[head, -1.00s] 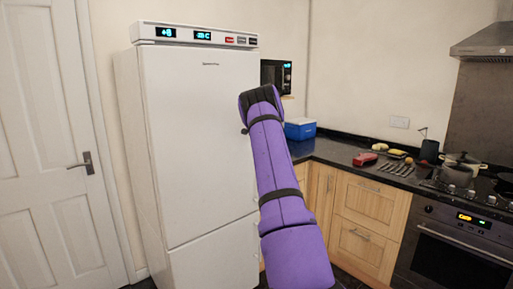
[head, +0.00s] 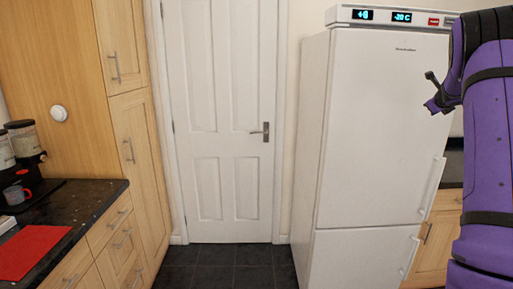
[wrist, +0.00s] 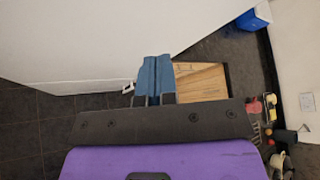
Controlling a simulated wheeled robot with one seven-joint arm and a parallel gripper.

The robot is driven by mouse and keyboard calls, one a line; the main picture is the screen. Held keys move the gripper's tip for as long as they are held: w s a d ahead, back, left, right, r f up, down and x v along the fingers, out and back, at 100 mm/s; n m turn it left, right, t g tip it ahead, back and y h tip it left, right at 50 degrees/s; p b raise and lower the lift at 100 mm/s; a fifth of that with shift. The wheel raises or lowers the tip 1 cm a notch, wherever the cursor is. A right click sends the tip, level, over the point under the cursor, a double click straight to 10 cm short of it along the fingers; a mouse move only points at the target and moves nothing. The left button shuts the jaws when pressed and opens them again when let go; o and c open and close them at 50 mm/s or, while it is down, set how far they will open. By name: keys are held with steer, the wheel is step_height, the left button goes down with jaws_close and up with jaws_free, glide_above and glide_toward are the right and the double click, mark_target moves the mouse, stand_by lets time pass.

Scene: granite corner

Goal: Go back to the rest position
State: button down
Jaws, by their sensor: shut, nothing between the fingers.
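My gripper (wrist: 153,82) shows in the wrist view as two blue fingers side by side, shut and empty. Beyond the fingers lie a wooden cabinet front and dark floor. In the head view my purple arm rises along the right edge, raised in front of the fridge's right side. A small dark and purple part of the arm sticks out to the left there. The fingers cannot be made out in the head view.
The white fridge-freezer (head: 370,130) stands right of centre, close to my arm. A closed white door (head: 222,120) is in the middle. A dark counter (head: 75,205) with a red mat (head: 30,252) is at left. Dark tiled floor (head: 228,265) is clear ahead. A blue box (wrist: 254,17) sits on the other counter.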

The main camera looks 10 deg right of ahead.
steer(key=s+a+r+m+h, duration=0.2)
steer(key=s+a+r+m, duration=0.1)
steer(key=a+r+m, duration=0.75)
steer(key=s+a+r+m+y, duration=0.1)
steer(key=s+a+m, duration=0.35)
steer(key=a, duration=0.35)
steer(key=s+a+m, duration=0.3)
steer(key=a+m, duration=0.2)
steer(key=a, duration=0.2)
steer(key=s+a+f+m+g+y, duration=0.1)
steer(key=s+a+f+m, duration=0.3)
steer(key=s+a, duration=0.6)
steer(key=s+a+f+m+g+y, duration=0.2)
steer(key=s+a+f+m+y, duration=0.2)
steer(key=s+a+m, duration=0.3)
steer(key=s+a+f+m+g+y, duration=0.2)
steer(key=s+a+f+m, duration=0.4)
steer(key=s+a, duration=0.7)
steer(key=shift+a+f+y, duration=0.15)
steer(key=shift+a+y, duration=0.55)
steer(key=shift+a, duration=0.15)
